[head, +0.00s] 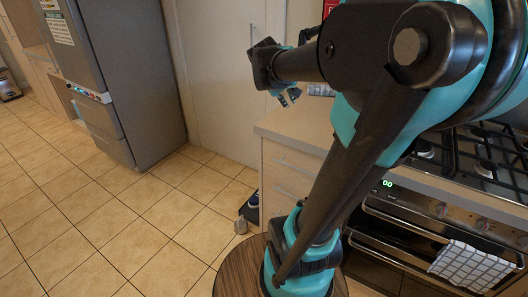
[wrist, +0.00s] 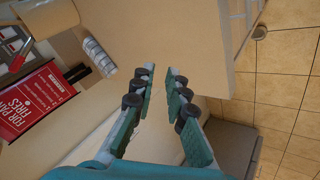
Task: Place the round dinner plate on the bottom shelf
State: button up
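No round dinner plate and no bottom shelf can be made out in either view. My gripper (wrist: 164,72) shows in the wrist view with its two teal fingers apart and nothing between them. It is over or in front of a pale beige surface (wrist: 190,35). In the head view my gripper (head: 288,97) is partly hidden behind my arm, above the far end of the counter (head: 290,127).
A grey fridge (head: 130,70) stands at the left. A cooker (head: 430,210) with a checked towel (head: 470,265) is at the right. A small dark object (head: 250,208) lies by the drawers.

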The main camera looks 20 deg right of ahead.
jog(key=s+a+f+y, duration=0.3)
jog(key=s+a+f, duration=0.4)
jog(key=f, duration=0.3)
jog(key=s+a+f+m+g+y, duration=0.1)
jog(key=s+a+f+y, duration=0.2)
jog(key=s+a+f, duration=0.4)
jog(key=s+f, duration=0.3)
jog(key=f, duration=0.1)
jog(key=shift+s+f+m, duration=0.2)
jog(key=shift+m, duration=0.1)
